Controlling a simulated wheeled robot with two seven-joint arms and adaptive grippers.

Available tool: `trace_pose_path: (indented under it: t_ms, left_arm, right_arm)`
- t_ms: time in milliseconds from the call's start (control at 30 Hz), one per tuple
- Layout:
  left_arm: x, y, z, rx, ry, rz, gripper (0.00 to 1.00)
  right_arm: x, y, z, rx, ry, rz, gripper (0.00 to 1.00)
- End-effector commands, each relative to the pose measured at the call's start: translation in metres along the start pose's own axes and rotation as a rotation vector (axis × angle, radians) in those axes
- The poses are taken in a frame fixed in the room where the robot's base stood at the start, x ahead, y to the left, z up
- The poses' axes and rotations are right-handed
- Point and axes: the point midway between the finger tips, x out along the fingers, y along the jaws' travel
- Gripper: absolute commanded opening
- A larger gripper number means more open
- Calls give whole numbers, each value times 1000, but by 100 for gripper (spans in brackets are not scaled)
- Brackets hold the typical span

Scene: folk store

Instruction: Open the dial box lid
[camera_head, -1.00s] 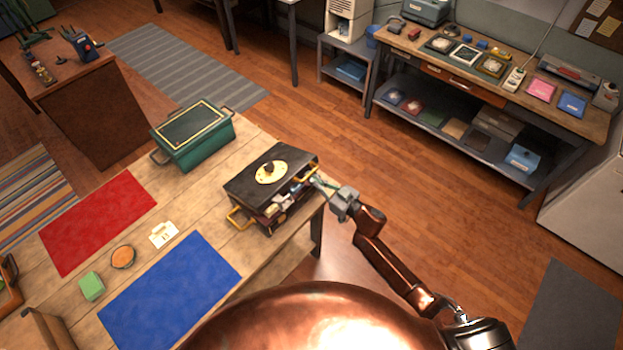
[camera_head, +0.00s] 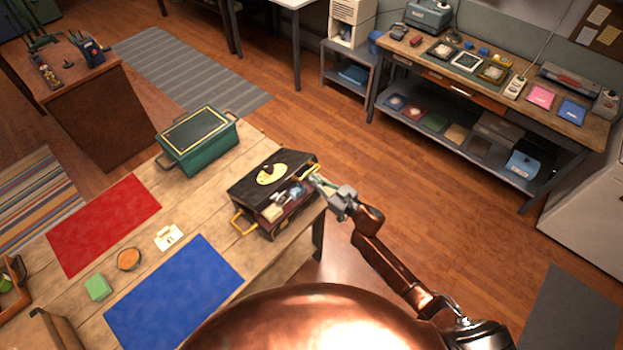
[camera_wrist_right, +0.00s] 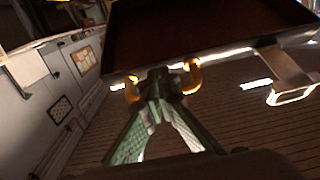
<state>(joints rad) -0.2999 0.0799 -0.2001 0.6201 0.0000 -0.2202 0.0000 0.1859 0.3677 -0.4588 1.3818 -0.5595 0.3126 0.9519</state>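The dial box (camera_head: 283,222) is a dark case on the wooden table, with a yellow dial (camera_head: 271,174) on its black lid (camera_head: 250,188). The lid is raised along the front side, and small items show in the gap beneath it. A yellow handle (camera_head: 239,222) is on the box's left side. My right gripper (camera_head: 318,182) is at the box's right end. In the right wrist view its green fingers (camera_wrist_right: 156,100) come together at the middle of a yellow handle (camera_wrist_right: 192,78), hiding that part. My left gripper is not in view.
A green box (camera_head: 198,145) stands behind the dial box to the left. Red (camera_head: 103,222) and blue (camera_head: 175,290) mats, a white card (camera_head: 168,237), a round orange-topped item (camera_head: 129,259) and a green block (camera_head: 97,288) lie to the left. Open floor lies right of the table.

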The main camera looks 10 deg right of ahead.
Motion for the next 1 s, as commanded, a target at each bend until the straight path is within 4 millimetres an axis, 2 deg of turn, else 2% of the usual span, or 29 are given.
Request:
trace_pose_path:
  t_ms: [33, 167, 600, 1000]
  left_arm:
    - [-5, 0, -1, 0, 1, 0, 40]
    - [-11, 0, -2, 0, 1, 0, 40]
    - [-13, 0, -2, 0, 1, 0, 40]
    - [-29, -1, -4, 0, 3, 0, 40]
  right_arm:
    - [2, 0, -7, 0, 2, -1, 0]
    - [6, 0, -14, 0, 2, 0, 0]
    - [7, 0, -15, 0, 1, 0, 0]
    - [19, 0, -36, -1, 1, 0, 0]
